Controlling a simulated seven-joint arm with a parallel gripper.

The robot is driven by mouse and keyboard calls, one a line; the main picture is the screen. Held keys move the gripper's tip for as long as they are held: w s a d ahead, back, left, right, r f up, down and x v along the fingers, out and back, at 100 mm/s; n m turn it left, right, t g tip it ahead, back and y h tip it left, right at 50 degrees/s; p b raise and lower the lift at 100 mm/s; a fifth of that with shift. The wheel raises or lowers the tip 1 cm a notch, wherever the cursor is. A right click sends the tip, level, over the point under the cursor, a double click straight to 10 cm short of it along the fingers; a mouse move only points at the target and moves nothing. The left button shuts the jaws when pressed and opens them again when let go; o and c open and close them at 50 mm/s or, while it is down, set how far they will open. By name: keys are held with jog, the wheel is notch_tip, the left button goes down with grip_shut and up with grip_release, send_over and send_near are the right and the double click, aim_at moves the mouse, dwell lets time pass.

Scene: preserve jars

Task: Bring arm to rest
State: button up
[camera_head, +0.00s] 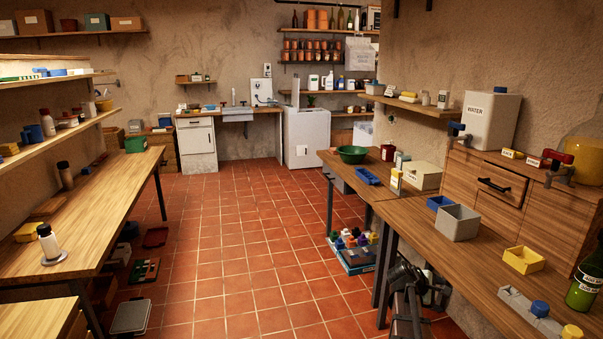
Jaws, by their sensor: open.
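I cannot make out my gripper or its fingertips in the head view. A dark jointed shape (405,283) stands at the lower right, in front of the right workbench's legs. I cannot tell what it is. A white-bodied jar or bottle with a dark lid (48,243) stands upright on a round grey disc (55,259) on the left bench.
The left bench (90,205) and right workbench (420,235) flank an open tiled floor (235,240). Trays lie by the left bench; a crate (355,257) stands under the right.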

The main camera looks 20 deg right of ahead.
jog(key=a+f+m+y, duration=0.1)
jog(key=a+f+y, duration=0.1)
jog(key=a+f, duration=0.45)
jog(key=w+a+f+m+y, duration=0.1)
jog(key=a+f+m+y, duration=0.15)
jog(key=a, duration=0.65)
jog(key=a+f+m+y, duration=0.1)
jog(key=a+f, duration=0.4)
jog(key=a, duration=0.3)
jog(key=s+a+f+m+g+y, duration=0.15)
jog(key=s+a+f, duration=0.25)
jog(key=a, duration=0.7)
jog(key=s+a+f+m+t+y, duration=0.1)
jog(key=s+a+f+m+y, duration=0.25)
jog(key=a, duration=0.65)
jog(key=s+f+g, duration=0.3)
jog(key=s+f, duration=0.7)
jog(key=s, duration=0.4)
jog(key=s+f+g, duration=0.4)
jog(key=s+f, duration=0.6)
jog(key=s, duration=0.5)
jog(key=shift+s+f+n, duration=0.2)
jog(key=shift+f+n, duration=0.1)
jog(key=shift+n, duration=0.15)
jog(key=shift+d, duration=0.1)
